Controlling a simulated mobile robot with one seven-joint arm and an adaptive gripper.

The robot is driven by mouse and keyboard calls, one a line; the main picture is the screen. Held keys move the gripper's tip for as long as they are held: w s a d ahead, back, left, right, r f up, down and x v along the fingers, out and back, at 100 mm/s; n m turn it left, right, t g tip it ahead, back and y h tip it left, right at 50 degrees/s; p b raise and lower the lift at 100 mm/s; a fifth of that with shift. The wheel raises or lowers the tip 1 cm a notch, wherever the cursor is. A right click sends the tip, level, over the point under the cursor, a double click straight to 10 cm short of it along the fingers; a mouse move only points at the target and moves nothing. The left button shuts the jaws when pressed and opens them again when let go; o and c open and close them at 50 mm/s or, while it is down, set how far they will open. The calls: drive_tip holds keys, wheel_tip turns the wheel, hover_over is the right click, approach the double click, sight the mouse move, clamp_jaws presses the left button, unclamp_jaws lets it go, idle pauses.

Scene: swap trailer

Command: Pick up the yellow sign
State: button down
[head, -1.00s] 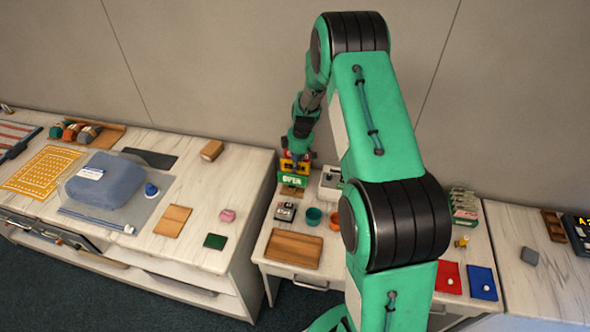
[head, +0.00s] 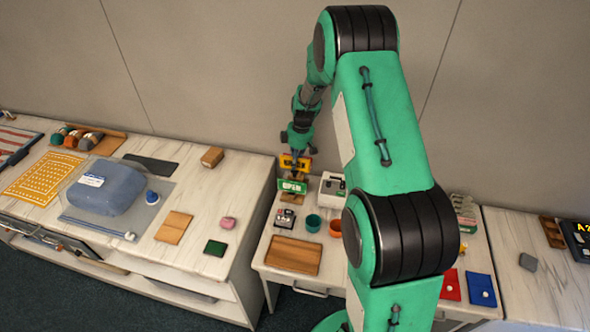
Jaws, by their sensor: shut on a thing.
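The yellow sign (head: 290,162) shows in the head view at the back of the middle table, between the fingers of my gripper (head: 296,156). My gripper points down and is shut on it. The sign is small here, and the fingers partly cover it. It appears held up, just above and behind a green sign (head: 292,187) with white lettering. Whether the two signs touch cannot be told.
A grey-white box (head: 332,188) stands close to the right of the signs. A wall stands behind.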

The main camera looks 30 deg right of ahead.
drive_tip(key=shift+r, duration=2.3)
